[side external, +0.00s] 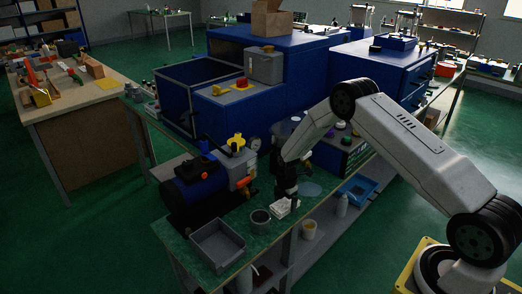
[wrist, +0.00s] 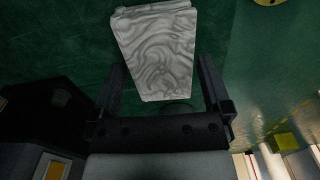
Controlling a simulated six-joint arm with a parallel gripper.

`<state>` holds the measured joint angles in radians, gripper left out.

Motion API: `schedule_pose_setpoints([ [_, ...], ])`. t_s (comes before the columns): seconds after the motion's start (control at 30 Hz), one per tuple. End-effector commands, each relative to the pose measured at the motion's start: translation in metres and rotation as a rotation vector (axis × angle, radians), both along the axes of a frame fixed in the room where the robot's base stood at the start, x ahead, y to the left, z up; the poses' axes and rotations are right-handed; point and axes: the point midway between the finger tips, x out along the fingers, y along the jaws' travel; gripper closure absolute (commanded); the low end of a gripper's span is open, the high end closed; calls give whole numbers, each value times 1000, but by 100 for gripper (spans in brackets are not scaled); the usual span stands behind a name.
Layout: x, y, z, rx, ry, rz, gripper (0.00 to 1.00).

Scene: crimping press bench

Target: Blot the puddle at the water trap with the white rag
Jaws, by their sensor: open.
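The white rag (side external: 281,208) is a crumpled, folded pad on the green bench top, near its front edge. In the wrist view the rag (wrist: 158,50) lies ahead, seen between the lines of my two fingers. My gripper (side external: 287,195) points down right above or at the rag; it also shows in the wrist view (wrist: 160,75). Its fingers stand apart, one on each side of the rag's lower part, with nothing clamped. A pale bluish flat patch (side external: 310,188), seemingly the puddle, lies just right of my gripper. I cannot clearly pick out the water trap.
A grey cup (side external: 260,220) stands close left of the rag, and a grey tray (side external: 217,243) is farther left. A blue motor unit (side external: 195,187) with a gauge and yellow-topped fitting stands behind. A box with coloured buttons (side external: 340,150) stands behind the patch.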

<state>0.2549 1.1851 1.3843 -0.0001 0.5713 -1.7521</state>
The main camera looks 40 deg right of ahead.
Motion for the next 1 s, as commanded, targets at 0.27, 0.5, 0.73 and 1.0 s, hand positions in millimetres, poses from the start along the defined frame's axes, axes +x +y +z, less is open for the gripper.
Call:
schedule_pose_setpoints([
  [0.27, 0, 0, 0, 0, 0, 0, 20],
  [0.5, 0, 0, 0, 0, 0, 0, 71],
  [0.73, 0, 0, 0, 0, 0, 0, 2],
  [1.0, 0, 0, 0, 0, 0, 0, 2],
])
